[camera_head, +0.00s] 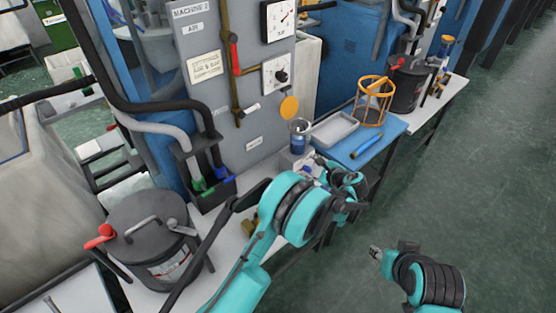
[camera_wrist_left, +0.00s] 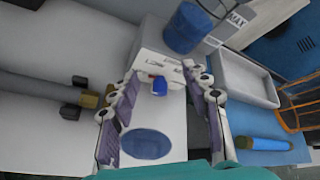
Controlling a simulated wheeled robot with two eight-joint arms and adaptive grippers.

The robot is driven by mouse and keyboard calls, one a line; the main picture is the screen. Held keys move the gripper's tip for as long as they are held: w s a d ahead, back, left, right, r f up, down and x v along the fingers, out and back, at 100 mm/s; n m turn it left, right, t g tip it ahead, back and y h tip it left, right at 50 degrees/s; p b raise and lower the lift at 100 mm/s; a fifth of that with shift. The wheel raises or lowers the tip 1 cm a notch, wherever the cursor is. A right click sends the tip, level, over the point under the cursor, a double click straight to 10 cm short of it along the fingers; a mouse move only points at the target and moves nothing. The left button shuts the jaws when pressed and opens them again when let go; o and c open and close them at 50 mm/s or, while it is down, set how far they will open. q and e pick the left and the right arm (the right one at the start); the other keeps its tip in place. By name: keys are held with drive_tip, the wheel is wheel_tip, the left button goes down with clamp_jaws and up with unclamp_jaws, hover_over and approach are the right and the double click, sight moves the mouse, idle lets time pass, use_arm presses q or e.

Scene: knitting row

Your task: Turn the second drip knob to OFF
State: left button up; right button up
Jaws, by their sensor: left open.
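A small white box (camera_wrist_left: 160,62) stands on the white table below a blue-filled cup (camera_wrist_left: 187,27). A small blue and red part (camera_wrist_left: 159,85) shows at the box's front; it looks like a knob, but I cannot read its setting or tell whether it is the second one. My left gripper (camera_wrist_left: 159,112) is open, its fingers on either side of that part with a visible gap. In the head view my left gripper (camera_head: 345,188) is in front of the box (camera_head: 297,160) and partly hides it. Only part of my right arm shows at the lower right.
A grey tray (camera_head: 334,130), an orange wire basket (camera_head: 368,105) and a blue cylinder (camera_head: 366,145) are to the right. The upright panel (camera_head: 225,80) stands behind, and a lidded pot (camera_head: 150,235) at left.

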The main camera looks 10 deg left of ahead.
use_arm(q)
drive_tip(key=s+a+r+n+g+h, duration=0.2)
drive_tip(key=s+a+r+n+h, duration=0.1)
drive_tip(key=s+a+r+n, duration=0.4)
drive_tip(key=shift+s+a+r+n+h+b, duration=0.35)
drive_tip(key=shift+s+a+r, duration=1.35)
drive_tip(key=shift+s+r, duration=0.9)
drive_tip(key=shift+w+r, duration=0.3)
drive_tip(key=s+a+n+h, duration=0.2)
drive_tip(key=s+n, duration=0.3)
drive_tip(key=s, duration=0.7)
drive_tip(key=s+a+n+h, duration=0.1)
drive_tip(key=s+n, duration=0.5)
drive_tip(key=s, duration=0.7)
drive_tip(key=shift+s+a+r+h, duration=0.35)
drive_tip(key=shift+r+h, duration=0.1)
drive_tip(key=shift+h, duration=0.3)
drive_tip(key=shift+n, duration=0.25)
